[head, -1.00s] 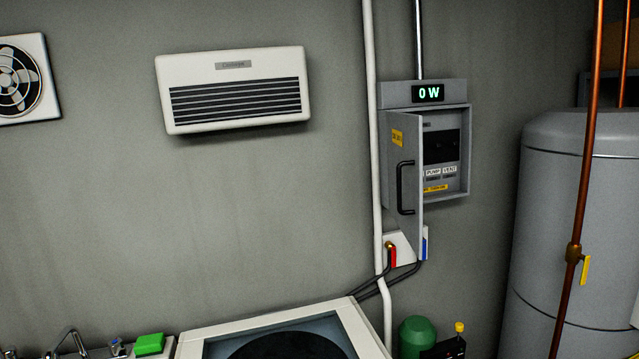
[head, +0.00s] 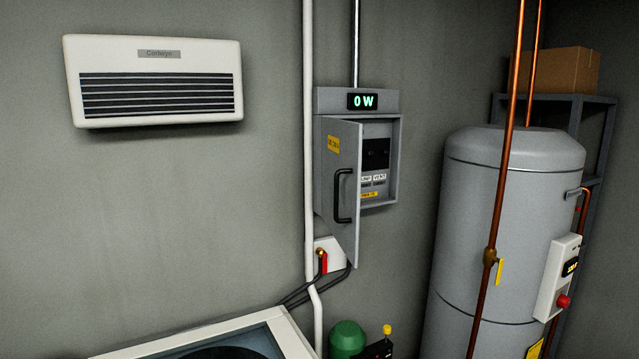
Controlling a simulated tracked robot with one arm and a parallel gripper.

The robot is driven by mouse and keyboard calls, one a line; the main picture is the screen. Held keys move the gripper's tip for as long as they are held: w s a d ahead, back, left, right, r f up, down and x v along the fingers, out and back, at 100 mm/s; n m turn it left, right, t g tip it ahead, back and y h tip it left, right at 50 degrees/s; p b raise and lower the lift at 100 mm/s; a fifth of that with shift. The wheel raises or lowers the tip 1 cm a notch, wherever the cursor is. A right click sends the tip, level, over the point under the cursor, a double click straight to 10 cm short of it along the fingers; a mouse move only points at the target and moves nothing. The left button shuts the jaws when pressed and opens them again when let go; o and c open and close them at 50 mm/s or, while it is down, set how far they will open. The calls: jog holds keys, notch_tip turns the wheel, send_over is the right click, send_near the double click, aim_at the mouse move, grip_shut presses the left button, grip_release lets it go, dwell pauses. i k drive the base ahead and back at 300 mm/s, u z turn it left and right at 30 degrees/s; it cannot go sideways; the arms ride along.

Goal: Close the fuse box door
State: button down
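The fuse box (head: 396,150) is a grey cabinet on the wall right of centre, with a lit "0 W" display (head: 362,101) on top. Its grey door (head: 335,150) stands open, swung outward from the left side, and carries a black bar handle (head: 342,196) and a yellow label. The door covers the left part of the opening. Dark switchgear and white and yellow labels show inside on the right. My gripper is not in view.
A white pipe (head: 308,180) runs just left of the fuse box. A grey tank (head: 500,210) with copper pipes (head: 513,90) stands to the right. A white-framed machine (head: 290,335) and a green rounded object (head: 347,338) are below. A white heater (head: 155,82) hangs at the left.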

aim_at(342, 140)
jog(key=i, duration=0.9)
jog(key=z, duration=0.05)
